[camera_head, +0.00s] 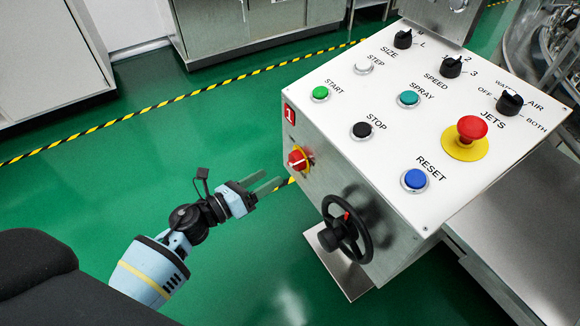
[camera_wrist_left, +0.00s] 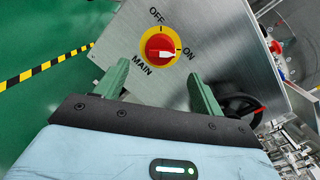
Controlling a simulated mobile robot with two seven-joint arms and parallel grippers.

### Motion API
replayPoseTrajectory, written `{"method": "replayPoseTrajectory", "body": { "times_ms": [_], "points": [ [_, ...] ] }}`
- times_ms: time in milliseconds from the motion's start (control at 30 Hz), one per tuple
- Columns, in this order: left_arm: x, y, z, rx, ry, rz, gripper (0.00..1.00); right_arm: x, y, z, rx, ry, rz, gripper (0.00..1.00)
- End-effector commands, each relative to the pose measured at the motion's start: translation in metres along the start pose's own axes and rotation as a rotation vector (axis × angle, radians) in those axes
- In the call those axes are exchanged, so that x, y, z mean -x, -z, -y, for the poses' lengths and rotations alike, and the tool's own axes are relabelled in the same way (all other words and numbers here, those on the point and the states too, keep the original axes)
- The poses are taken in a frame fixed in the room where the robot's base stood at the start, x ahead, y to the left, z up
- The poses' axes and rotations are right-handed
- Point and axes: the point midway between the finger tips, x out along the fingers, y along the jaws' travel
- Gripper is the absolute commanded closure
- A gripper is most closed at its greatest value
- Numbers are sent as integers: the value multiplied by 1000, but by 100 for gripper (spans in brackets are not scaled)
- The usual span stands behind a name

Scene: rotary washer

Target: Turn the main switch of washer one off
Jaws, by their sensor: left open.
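The main switch (camera_head: 297,159) is a red knob on a yellow plate, on the left side face of the control box under a red "1" sign (camera_head: 289,114). In the left wrist view the main switch (camera_wrist_left: 160,47) carries OFF and ON labels, and its white mark points toward ON. My left gripper (camera_head: 270,185) is open and empty, to the left of the switch and apart from it. In the left wrist view its two fingers (camera_wrist_left: 155,82) stand on either side below the knob. My right gripper is not in view.
A black handwheel (camera_head: 347,225) sits on the same side face, right of the switch. The white panel (camera_head: 400,90) on top bears buttons and a red emergency stop (camera_head: 471,128). Green floor (camera_head: 230,240) around my left arm is clear.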

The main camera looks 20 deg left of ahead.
Motion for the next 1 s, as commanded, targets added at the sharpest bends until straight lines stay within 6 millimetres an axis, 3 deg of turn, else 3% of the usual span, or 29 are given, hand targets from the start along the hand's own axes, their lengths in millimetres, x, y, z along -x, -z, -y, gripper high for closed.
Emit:
{"method": "replayPoseTrajectory", "body": {
  "times_ms": [500,933,1000],
  "points": [
    [-66,1,0,5,0,2,31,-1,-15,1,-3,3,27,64],
    [-76,0,0,5,-1,1,31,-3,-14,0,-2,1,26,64],
    [-76,0,0,5,-1,1,39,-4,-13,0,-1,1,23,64]
  ]
}}
